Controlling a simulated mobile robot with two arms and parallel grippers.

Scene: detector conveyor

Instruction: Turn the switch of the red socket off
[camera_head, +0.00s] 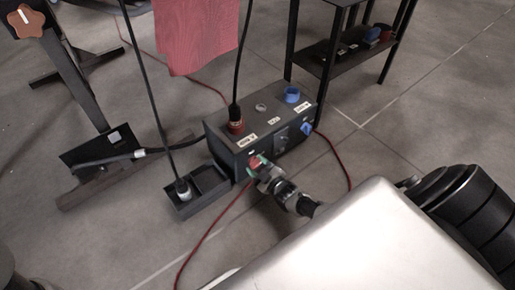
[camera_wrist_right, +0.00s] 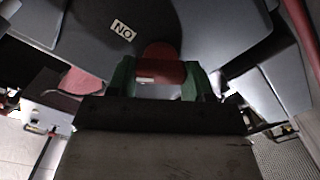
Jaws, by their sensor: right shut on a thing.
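The dark socket box (camera_head: 218,142) stands on the floor in the middle of the head view. The red socket (camera_head: 236,127) is on its top left, with a black cable plugged in. My right gripper (camera_head: 257,164) is at the front face of the box, below the red socket. In the right wrist view my right gripper (camera_wrist_right: 160,82) has green fingertips shut on the red switch (camera_wrist_right: 160,72). A label reading "ON", upside down in this view, sits beside the switch. The switch's exact angle is hard to tell. My left gripper is not in view.
A blue socket (camera_head: 291,95) is on the box's top right and a blue switch (camera_head: 307,128) on its front. A black tray (camera_head: 208,188) holding a plug stands left of the box. Red cables cross the floor. A black shelf (camera_head: 340,62) stands behind.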

